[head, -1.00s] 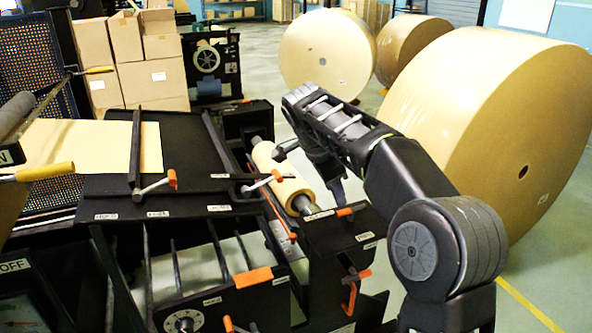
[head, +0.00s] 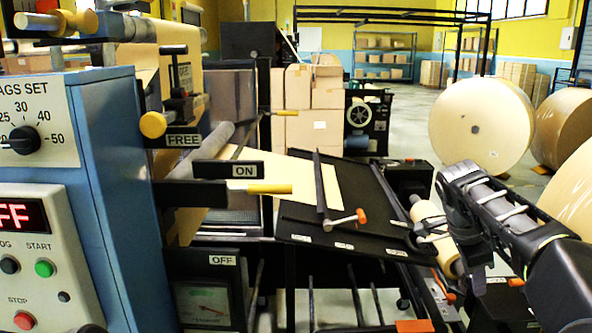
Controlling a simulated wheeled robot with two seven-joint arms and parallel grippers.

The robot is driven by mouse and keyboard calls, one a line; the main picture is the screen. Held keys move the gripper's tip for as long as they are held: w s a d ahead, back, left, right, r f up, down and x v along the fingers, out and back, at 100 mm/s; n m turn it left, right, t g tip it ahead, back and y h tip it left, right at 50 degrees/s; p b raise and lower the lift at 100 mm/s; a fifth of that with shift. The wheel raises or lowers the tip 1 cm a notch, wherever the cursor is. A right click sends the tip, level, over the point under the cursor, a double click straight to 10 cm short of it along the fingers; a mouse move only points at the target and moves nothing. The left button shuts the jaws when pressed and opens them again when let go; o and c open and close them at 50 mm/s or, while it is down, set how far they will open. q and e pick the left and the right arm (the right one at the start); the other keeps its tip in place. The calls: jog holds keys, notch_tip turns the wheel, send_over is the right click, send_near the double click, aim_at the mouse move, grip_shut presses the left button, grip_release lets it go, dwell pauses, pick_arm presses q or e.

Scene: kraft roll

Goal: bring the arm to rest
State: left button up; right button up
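My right arm comes in from the lower right, and its forearm reaches up and left before bending down at the wrist. My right gripper (head: 450,257) hangs over the right side of the black machine table, with its two dark fingers spread apart. The narrow kraft roll (head: 428,214) on its shaft lies just behind and left of it, partly hidden by the gripper. I see nothing held between the fingers. I cannot tell whether a finger touches the roll. My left gripper is out of view.
A blue control cabinet (head: 125,190) with a dial, red display and buttons stands at the left. Large kraft rolls (head: 475,125) stand back right; cardboard boxes (head: 312,115) stand behind.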

jog(key=w+a+f+n+t+y, duration=0.3)
jog(key=w+a+f+n+t, duration=0.1)
jog(key=w+a+f+n, duration=0.4)
jog(key=s+a+f+n+y, duration=0.2)
jog(key=a+f+n, duration=0.2)
jog(key=a+f, duration=0.45)
jog(key=s+a+f+n+y, duration=0.2)
jog(key=a+f+n, duration=0.3)
jog(key=f, duration=0.6)
jog(key=s+a+f+n+g+y+p, duration=0.1)
jog(key=s+a+f, duration=0.2)
jog(key=s+f, duration=0.4)
jog(key=s+a+f+g, duration=0.1)
jog(key=s+a+f, duration=0.2)
jog(key=s+f, duration=0.4)
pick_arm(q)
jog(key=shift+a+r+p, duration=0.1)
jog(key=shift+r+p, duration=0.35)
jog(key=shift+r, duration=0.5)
pick_arm(e)
jog(key=s+a+f+g, duration=0.1)
jog(key=s+f, duration=0.1)
jog(key=s, duration=0.8)
jog(key=s+f+m+g, duration=0.1)
jog(key=s+f+g, duration=0.1)
jog(key=s, duration=0.8)
jog(key=shift+a+f+y, duration=0.4)
jog(key=shift+f, duration=0.05)
